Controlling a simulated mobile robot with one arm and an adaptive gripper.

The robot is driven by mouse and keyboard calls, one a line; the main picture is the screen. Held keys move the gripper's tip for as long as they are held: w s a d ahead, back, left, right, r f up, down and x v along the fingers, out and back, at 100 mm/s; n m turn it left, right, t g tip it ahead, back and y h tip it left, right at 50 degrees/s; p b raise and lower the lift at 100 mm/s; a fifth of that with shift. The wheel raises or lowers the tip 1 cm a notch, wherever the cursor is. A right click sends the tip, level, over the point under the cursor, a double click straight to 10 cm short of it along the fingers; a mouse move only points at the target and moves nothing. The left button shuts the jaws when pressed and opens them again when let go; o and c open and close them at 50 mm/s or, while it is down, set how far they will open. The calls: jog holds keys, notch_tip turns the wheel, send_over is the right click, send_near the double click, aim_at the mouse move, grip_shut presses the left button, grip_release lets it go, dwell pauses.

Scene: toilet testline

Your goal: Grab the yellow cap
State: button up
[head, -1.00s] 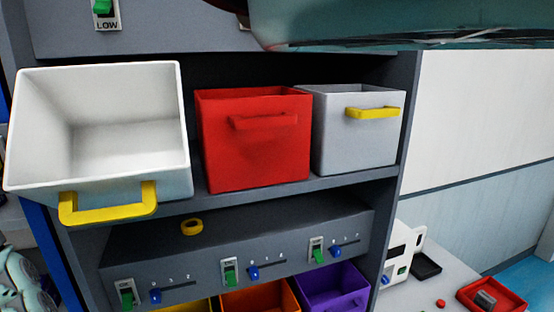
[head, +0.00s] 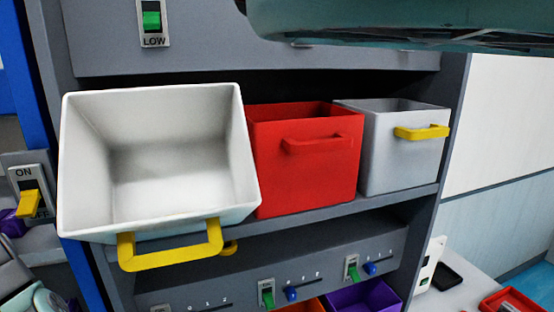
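A small round yellow piece (head: 230,248), which looks like the yellow cap, lies on the grey ledge below the shelf. It shows just right of the yellow handle of the large white bin (head: 160,150), which partly hides it. The white bin tilts forward with its open top facing me, and it looks empty. My gripper's fingers are not in view. Grey and teal parts at the lower left edge may belong to my arm, but I cannot tell.
A red bin (head: 305,160) and a grey-white bin (head: 405,150) stand on the shelf to the right. Green and blue switches line the panel below. A purple bin (head: 362,298) sits lower. A yellow ON switch (head: 30,204) is at the left.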

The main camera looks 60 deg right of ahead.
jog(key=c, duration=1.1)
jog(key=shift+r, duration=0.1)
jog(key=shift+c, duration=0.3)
